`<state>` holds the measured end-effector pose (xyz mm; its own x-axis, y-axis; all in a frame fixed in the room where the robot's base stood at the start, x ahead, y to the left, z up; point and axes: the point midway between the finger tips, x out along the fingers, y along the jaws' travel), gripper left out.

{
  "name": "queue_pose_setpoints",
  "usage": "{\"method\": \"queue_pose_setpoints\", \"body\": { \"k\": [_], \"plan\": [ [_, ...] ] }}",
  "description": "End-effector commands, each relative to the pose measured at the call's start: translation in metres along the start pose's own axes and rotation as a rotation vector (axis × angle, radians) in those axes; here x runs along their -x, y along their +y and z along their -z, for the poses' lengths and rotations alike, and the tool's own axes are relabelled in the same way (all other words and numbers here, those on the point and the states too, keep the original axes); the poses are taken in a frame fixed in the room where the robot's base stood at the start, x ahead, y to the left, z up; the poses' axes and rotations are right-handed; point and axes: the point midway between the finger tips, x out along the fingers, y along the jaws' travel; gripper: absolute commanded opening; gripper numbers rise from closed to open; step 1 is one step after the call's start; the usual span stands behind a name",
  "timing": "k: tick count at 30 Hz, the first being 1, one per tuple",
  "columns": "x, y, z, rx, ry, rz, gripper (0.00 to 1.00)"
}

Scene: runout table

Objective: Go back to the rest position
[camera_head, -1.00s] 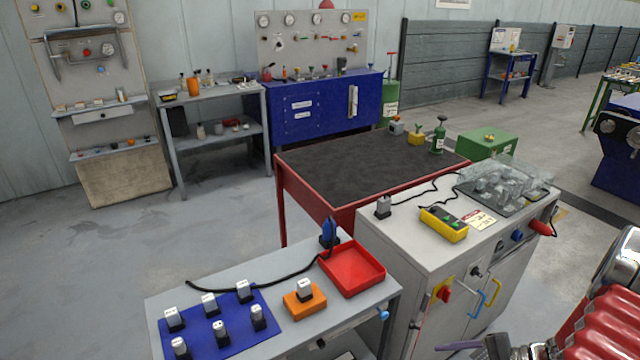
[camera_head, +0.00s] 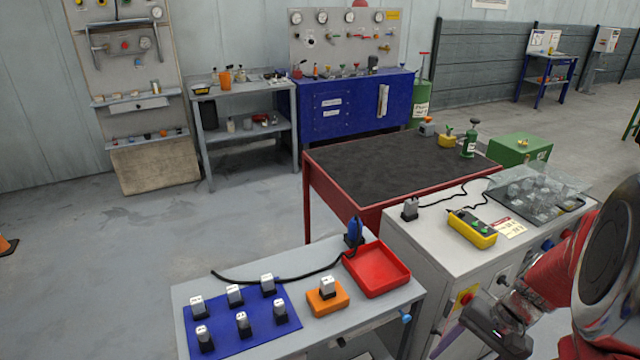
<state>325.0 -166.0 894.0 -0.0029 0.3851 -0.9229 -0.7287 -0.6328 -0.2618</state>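My arm, with a red ribbed sleeve, comes in at the lower right in front of the white cabinet (camera_head: 415,240). The dark end of my arm (camera_head: 490,335) shows at the bottom right. A thin purple-grey part reaches down to the left from it, toward the frame's bottom edge. I cannot make out two fingertips or anything held between them. The end of the arm is right of the low grey bench (camera_head: 185,330) and apart from the things on it.
The bench holds a blue mat (camera_head: 262,330) with several white-topped blocks, an orange block (camera_head: 322,305), a red tray (camera_head: 376,270) and a black cable. A yellow box (camera_head: 472,232) and a clear cover (camera_head: 535,190) are on the cabinet. The red-framed table (camera_head: 390,165) stands behind.

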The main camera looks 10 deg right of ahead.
Motion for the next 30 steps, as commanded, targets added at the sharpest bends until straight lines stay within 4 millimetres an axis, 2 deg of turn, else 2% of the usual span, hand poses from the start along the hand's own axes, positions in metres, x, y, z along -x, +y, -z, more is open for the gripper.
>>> {"method": "queue_pose_setpoints", "body": {
  "k": [15,30],
  "plan": [
    [0.045,-0.039,-0.051,0.268,0.227,-0.187,0.62],
    [0.082,-0.08,-0.108,0.579,0.447,-0.257,0.62]
  ]
}}
